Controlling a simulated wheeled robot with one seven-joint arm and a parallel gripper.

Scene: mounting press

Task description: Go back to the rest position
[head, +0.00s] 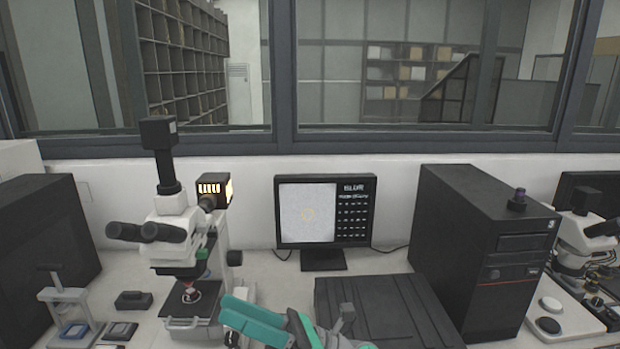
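My gripper (252,318), with teal and grey parts, shows at the bottom centre, above the bench and to the right of the microscope's base. The bottom edge of the picture cuts off part of my arm. Its fingertips point left, and I cannot tell from this view whether they are apart or closed. The mounting press (66,302), a small pale frame with a top handle, stands at the lower left, well apart from my gripper. A small red and white piece (191,294) sits on the stage of the white microscope (176,238).
A monitor (325,212) stands at the back centre. A flat black box (385,312) lies right of my arm, beside a tall black computer case (482,250). A second microscope (580,242) stands at the far right. Small dark blocks (134,300) lie near the press.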

